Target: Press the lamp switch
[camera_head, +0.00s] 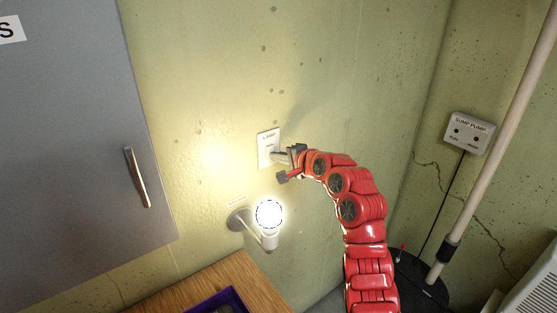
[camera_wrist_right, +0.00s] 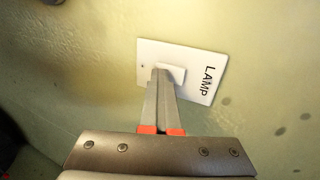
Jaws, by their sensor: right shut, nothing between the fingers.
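The lamp switch (camera_head: 265,151) is a white wall plate labelled LAMP. In the right wrist view the plate (camera_wrist_right: 198,69) shows with a white rocker (camera_wrist_right: 176,74) at its middle. My right gripper (camera_head: 278,154) is in front of the plate, its arm reaching up from below. Its fingers (camera_wrist_right: 161,78) are together and empty, with the tips at the rocker and covering part of it. I cannot tell for sure whether they touch it. The round wall lamp (camera_head: 269,214) below the switch glows bright white. My left gripper is not in view.
A grey cabinet (camera_head: 75,140) with a metal handle (camera_head: 137,177) hangs at the left. A wooden surface (camera_head: 185,295) with a purple tray (camera_head: 218,300) is below the lamp. A sump pump box (camera_head: 470,132) and a pale pipe (camera_head: 505,125) are at the right.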

